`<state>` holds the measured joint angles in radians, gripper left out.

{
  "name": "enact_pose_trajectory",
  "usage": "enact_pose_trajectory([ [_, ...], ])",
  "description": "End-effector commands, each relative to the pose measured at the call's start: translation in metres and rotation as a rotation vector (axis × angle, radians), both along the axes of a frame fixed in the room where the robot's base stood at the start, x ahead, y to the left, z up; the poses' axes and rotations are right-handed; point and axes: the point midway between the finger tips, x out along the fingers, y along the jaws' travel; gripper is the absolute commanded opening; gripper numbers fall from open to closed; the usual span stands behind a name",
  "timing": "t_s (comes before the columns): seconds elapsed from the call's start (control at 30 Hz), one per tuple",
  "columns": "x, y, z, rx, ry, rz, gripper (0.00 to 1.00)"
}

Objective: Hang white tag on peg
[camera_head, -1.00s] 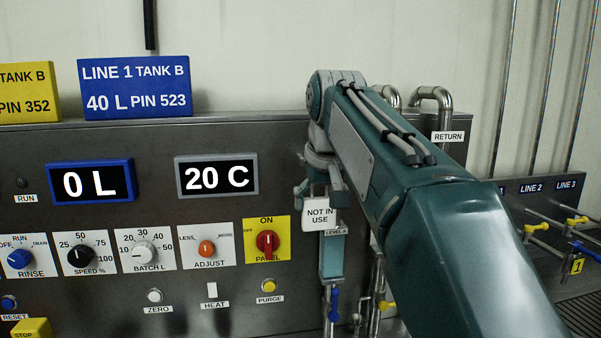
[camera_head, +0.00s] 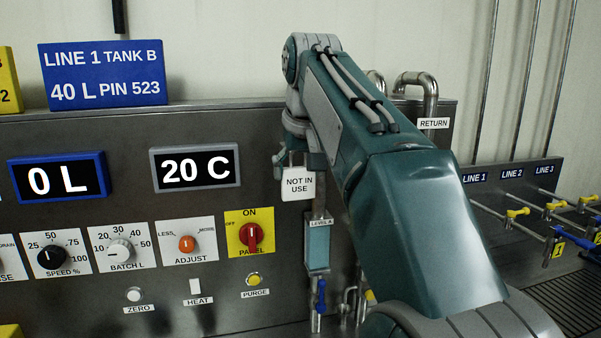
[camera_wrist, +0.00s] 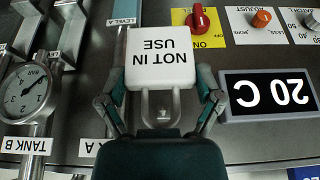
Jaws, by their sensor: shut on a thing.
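The white tag (camera_head: 299,186), lettered "NOT IN USE", is held by my gripper (camera_head: 302,163) in front of the steel panel, above the Level A gauge. In the wrist view the tag (camera_wrist: 163,45) looks upside down, with a grey loop (camera_wrist: 160,107) on the near side. The two fingers of my gripper (camera_wrist: 162,92) are closed on the tag from both sides. In the head view the tag hangs below the gripper, lettering upright. My arm covers part of the panel to the right. I cannot make out for certain which part is the peg.
A red panel switch (camera_head: 251,236) and the 20 C display (camera_head: 195,167) are left of the tag. The Level A gauge (camera_head: 318,248) is just below it. A round dial (camera_wrist: 27,92) shows in the wrist view. Yellow-handled valves (camera_head: 517,212) stand at the far right.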

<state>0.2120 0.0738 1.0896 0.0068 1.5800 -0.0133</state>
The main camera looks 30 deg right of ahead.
Motion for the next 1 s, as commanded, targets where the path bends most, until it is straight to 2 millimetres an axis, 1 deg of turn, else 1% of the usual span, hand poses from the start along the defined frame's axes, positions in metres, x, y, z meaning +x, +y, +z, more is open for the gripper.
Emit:
enact_pose_trajectory([
  [1.0,0.051,-0.010,-0.005,0.000,0.000,0.000,0.46],
])
